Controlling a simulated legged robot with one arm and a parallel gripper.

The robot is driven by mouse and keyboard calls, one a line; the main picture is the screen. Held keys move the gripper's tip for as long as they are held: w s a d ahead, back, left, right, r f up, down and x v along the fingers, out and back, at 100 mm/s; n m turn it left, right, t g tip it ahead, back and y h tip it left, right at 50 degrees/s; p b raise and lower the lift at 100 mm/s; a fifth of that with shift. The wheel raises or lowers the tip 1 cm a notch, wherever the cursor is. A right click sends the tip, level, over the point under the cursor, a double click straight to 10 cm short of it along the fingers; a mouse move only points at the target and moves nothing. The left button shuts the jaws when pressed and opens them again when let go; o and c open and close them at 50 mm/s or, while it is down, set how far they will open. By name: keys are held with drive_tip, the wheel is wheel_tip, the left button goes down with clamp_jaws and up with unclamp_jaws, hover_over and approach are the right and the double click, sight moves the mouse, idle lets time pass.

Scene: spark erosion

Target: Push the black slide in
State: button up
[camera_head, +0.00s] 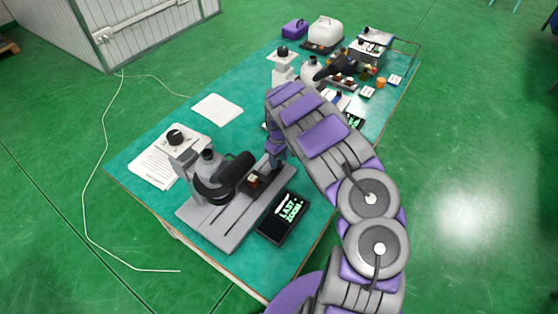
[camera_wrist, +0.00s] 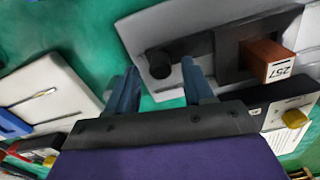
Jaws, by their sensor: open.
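In the wrist view, a black slide (camera_wrist: 232,48) lies on a grey machine base (camera_wrist: 190,22). A copper-brown block (camera_wrist: 268,58) marked 257 sits at the slide's right side. A short black knob (camera_wrist: 160,63) shows at the base's near edge. My gripper (camera_wrist: 159,76) is open, with its two blue-grey fingers apart and nothing held between them. The knob appears beyond the gap between the fingertips; I cannot tell whether they touch it. In the head view, my gripper (camera_head: 277,152) is beside the machine base (camera_head: 215,225), close to the small brown block (camera_head: 253,181). My arm hides part of this area.
White paper (camera_head: 218,109) lies on the green table (camera_head: 160,118). Bottles and small items crowd the table's far end.

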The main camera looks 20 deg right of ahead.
drive_tip(key=shift+f, duration=0.4)
clamp_jaws()
idle(0.5)
